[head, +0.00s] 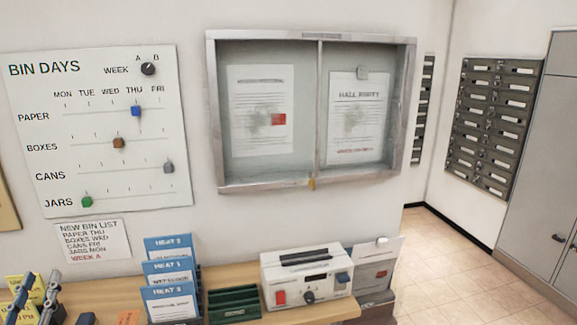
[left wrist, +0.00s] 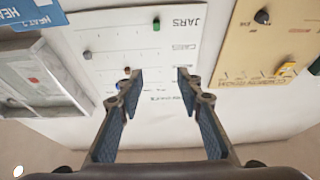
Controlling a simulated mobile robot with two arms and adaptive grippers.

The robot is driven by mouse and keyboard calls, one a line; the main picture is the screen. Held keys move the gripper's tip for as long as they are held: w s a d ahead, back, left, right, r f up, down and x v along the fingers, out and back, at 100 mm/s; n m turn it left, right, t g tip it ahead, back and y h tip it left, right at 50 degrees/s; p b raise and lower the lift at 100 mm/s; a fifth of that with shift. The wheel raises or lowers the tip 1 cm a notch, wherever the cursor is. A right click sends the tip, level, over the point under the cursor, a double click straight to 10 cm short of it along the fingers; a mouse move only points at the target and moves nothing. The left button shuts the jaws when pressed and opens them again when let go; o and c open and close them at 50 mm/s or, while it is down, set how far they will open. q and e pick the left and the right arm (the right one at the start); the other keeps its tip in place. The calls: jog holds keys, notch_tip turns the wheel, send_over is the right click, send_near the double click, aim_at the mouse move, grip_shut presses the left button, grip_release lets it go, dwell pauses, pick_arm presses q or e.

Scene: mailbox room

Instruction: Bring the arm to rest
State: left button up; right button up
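My left gripper (head: 36,292) is at the bottom left of the head view, below the bin days board (head: 100,130) and apart from it. In the left wrist view its two fingers (left wrist: 160,82) are spread with nothing between them, and the board (left wrist: 190,50) appears upside down beyond. On the board the blue slider (head: 136,111) is under THU, the brown slider (head: 118,142) near WED, the grey slider (head: 168,167) near FRI and the green slider (head: 87,201) near MON. My right gripper is not in view.
A wooden counter (head: 215,277) holds blue leaflets (head: 170,272), a green tray (head: 233,303) and a white device (head: 307,277). Yellow cards (head: 15,284) stand close to my left gripper. A glass noticeboard (head: 312,110) hangs above. Open floor (head: 455,265) lies at right.

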pick_arm(q)
jog(key=s+d+f+m+g+h, duration=0.1)
jog(key=s+d+f+g+h, duration=0.3)
jog(key=d+f, duration=0.6)
jog(key=s+d+f+m+g+y, duration=0.1)
jog(key=s+d+f+g, duration=0.2)
jog(key=d+f+g, duration=0.55)
jog(key=s+d+f+m+g+h, duration=0.1)
jog(key=s+d+f+g, duration=0.25)
jog(key=s+d, duration=0.55)
jog(key=s+d+f+m+g+h, duration=0.2)
jog(key=s+d+f, duration=0.3)
jog(key=s, duration=0.7)
notch_tip(320, 180, down, 26)
jog(key=s+g, duration=0.1)
jog(key=g, duration=0.1)
jog(key=s+a+f, duration=0.3)
jog(key=s+f, duration=1.4)
jog(key=s, duration=0.1)
jog(key=shift+f+g+y, duration=0.2)
jog(key=shift+g+y, duration=0.1)
jog(key=shift+g, duration=0.1)
jog(key=shift+s, duration=0.1)
